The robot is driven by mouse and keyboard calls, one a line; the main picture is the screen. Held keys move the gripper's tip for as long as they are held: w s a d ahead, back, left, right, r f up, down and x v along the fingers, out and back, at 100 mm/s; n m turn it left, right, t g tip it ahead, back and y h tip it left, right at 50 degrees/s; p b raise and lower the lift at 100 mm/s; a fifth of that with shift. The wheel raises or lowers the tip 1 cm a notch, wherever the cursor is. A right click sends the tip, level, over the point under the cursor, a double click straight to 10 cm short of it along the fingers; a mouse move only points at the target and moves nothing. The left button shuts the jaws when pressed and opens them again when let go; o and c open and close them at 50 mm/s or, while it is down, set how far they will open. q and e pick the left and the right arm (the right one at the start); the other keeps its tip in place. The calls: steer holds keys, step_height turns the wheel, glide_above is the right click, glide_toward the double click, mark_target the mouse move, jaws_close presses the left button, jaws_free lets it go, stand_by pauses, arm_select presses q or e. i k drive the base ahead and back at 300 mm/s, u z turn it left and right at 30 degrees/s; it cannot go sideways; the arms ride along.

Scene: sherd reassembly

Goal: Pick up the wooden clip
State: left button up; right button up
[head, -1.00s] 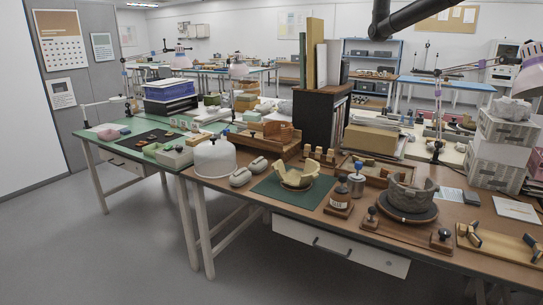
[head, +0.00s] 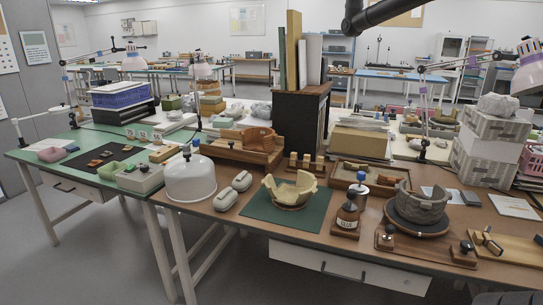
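Several small upright wooden pieces that look like wooden clips (head: 306,163) stand in a row on a wooden base, in front of the dark cabinet on the brown workbench. Dark-tipped pieces that could also be clips (head: 487,240) lie on a wooden board at the bench's right end; they are too small to tell. A partly assembled cream bowl (head: 290,190) sits on a green mat (head: 258,205). Neither of my grippers is in view.
A dark cabinet (head: 300,120) stands behind. A dark tube (head: 385,14) crosses the top. Open floor (head: 60,265) lies front left.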

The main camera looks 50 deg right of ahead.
mark_target(294, 157)
steer(key=z, duration=0.5)
steer(key=i, duration=0.7)
steer(key=z, duration=0.65)
